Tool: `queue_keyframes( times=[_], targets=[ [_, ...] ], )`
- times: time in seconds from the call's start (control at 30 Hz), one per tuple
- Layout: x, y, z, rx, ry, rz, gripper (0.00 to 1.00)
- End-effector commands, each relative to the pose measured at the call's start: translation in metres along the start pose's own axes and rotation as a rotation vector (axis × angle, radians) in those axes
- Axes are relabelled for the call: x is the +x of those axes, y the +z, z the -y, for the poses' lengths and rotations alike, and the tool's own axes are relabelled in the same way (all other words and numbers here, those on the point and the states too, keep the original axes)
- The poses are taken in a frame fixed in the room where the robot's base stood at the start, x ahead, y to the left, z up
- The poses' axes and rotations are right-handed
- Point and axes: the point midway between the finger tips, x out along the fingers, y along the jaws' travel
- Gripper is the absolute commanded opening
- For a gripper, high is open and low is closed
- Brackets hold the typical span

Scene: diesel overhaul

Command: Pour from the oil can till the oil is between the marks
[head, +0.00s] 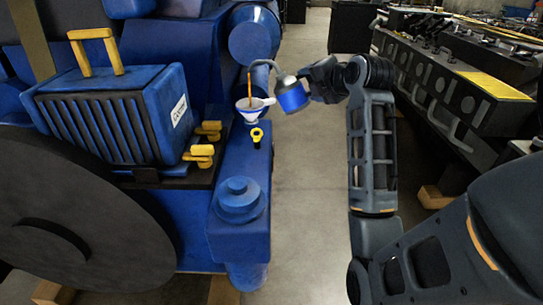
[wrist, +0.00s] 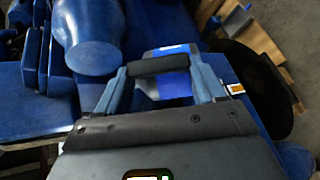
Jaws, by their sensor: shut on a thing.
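The oil can (head: 292,99) is blue with a grey top and a curved grey spout. It is held tilted beside the blue engine, and a thin orange-brown stream of oil (head: 250,86) falls from its spout into the white funnel (head: 253,116). My gripper (head: 322,80) is shut on the can, on its right side. In the wrist view the gripper (wrist: 160,70) has a black handle bar between its fingers, with part of the blue can (wrist: 175,88) behind. A yellow ring-topped dipstick (head: 257,136) stands just below the funnel. The oil level and marks cannot be seen.
The blue engine (head: 238,227) fills the left, with a ribbed blue box (head: 108,120), yellow handles and a large dark wheel (head: 75,220). A dark engine block (head: 450,85) runs along the right. Clear floor (head: 310,190) lies between.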

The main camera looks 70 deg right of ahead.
Motion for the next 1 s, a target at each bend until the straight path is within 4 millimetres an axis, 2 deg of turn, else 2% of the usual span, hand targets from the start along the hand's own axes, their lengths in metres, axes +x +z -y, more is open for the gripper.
queue_keyframes(
  times=[1.0],
  targets=[
    [-0.001,0.0011,-0.004,-0.031,-0.031,0.001,0.2]
  ],
)
